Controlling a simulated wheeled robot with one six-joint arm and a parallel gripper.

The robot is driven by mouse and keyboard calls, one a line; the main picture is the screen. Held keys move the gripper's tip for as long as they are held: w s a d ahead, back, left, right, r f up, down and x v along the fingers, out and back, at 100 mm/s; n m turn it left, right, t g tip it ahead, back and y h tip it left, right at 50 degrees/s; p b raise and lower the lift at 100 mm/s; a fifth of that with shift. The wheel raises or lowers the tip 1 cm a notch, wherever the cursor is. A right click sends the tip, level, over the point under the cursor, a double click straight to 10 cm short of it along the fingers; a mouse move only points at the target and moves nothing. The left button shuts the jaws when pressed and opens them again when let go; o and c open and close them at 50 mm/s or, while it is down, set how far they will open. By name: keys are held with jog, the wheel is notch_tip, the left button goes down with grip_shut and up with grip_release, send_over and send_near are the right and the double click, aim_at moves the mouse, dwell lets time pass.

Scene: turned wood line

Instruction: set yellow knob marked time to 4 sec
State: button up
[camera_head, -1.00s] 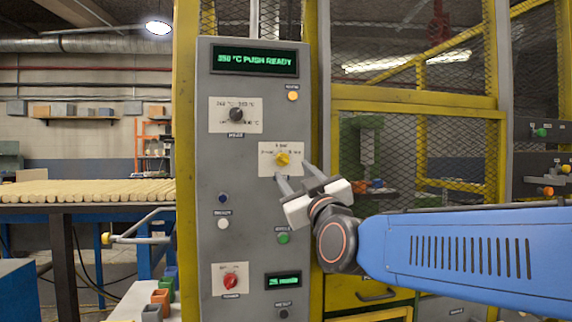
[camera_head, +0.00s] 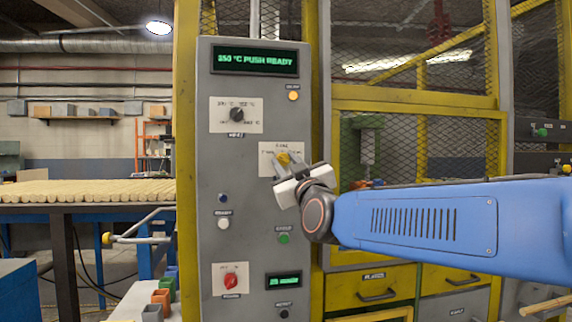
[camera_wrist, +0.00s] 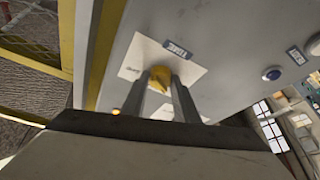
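The yellow knob (camera_head: 283,158) sits on a pale plate (camera_head: 264,147) on the grey control panel; the plate's printed marks are too small to read. My gripper (camera_head: 281,162) is at the knob, its two fingers apart on either side of it. In the wrist view the knob (camera_wrist: 160,76) shows between the fingertips (camera_wrist: 160,84), and its blue label (camera_wrist: 178,50), upside down, reads TIME. Firm contact with the knob cannot be made out. The fingers partly hide the knob and its pointer direction.
The panel (camera_head: 255,205) also has a black knob (camera_head: 237,115), a red knob (camera_head: 231,281), a white button (camera_head: 223,223), a green button (camera_head: 283,238) and an orange lamp (camera_head: 293,96). A yellow mesh frame (camera_head: 415,105) stands right of the panel.

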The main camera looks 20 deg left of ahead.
jog(key=shift+c, duration=0.7)
jog(key=shift+m, duration=0.4)
jog(key=m+t+h, duration=0.1)
jog(key=m, duration=0.1)
jog(key=m+t+h, duration=0.1)
jog(key=m, duration=0.2)
jog(key=m+h, duration=0.1)
jog(key=m, duration=0.2)
jog(key=shift+s+a+t+h, duration=0.15)
jog(key=shift+a+t+h, duration=0.15)
jog(key=shift+t, duration=0.1)
jog(key=m+h, duration=0.2)
jog(key=m, duration=0.2)
jog(key=m+h, duration=0.2)
jog(key=m, duration=0.2)
jog(key=shift+s+a+t, duration=0.1)
jog(key=shift+t, duration=0.3)
jog(key=shift+m, duration=0.3)
jog(key=o, duration=1.1)
jog(key=shift+c, duration=0.2)
